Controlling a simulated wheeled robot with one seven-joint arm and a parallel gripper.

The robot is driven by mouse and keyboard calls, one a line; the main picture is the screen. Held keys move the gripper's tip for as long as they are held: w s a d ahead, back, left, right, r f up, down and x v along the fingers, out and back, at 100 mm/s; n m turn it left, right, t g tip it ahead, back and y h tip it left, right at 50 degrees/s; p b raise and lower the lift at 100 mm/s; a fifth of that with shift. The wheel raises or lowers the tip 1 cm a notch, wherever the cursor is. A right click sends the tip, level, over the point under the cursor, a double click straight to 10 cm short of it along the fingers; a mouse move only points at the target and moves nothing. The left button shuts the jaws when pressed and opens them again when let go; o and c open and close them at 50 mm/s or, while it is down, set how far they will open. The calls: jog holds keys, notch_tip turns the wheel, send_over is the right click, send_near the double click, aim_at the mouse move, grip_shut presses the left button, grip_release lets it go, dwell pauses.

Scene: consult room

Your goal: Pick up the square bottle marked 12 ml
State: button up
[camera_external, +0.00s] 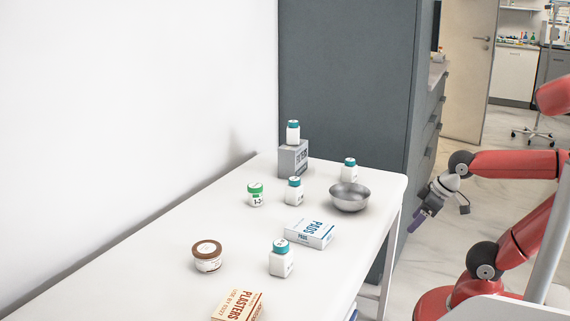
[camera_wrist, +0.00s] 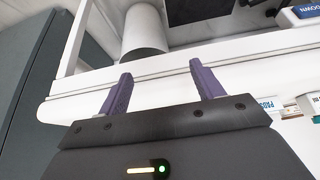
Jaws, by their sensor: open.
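Several white square bottles with teal caps show in the external view, their markings too small for me to tell which says 12 ml. One bottle (camera_external: 281,263) stands at the front of the white table (camera_external: 160,262). Another bottle (camera_external: 294,193) stands mid-table, a third bottle (camera_external: 349,170) is partly hidden behind the metal bowl, and one more bottle (camera_external: 293,133) stands on a grey box (camera_external: 293,160). My gripper (camera_external: 416,222) is beyond the table's right edge, apart from every bottle. In the wrist view my gripper (camera_wrist: 160,74) is open, with nothing between its purple fingers.
The metal bowl (camera_external: 349,198) and a pads box (camera_external: 310,233) sit near the table's right edge. A tall grey cabinet (camera_external: 345,85) stands behind the table.

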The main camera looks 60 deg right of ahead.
notch_tip(320, 180, up, 14)
jog(key=w+d+r+m, duration=0.1)
jog(key=w+d+r, duration=0.15)
jog(key=w, duration=0.35)
jog(key=w+d+r, duration=0.1)
jog(key=w+d, duration=0.3)
jog(key=w, duration=0.2)
jog(key=m+h, duration=0.1)
send_near(347, 168)
jog(key=d+f, duration=0.1)
jog(key=w+d+f, duration=0.1)
jog(key=f, duration=0.1)
jog(key=shift+w+d+f, duration=0.1)
jog(key=shift+w, duration=0.15)
jog(key=x, duration=0.8)
jog(key=shift+d, duration=0.2)
jog(key=c, duration=1.1)
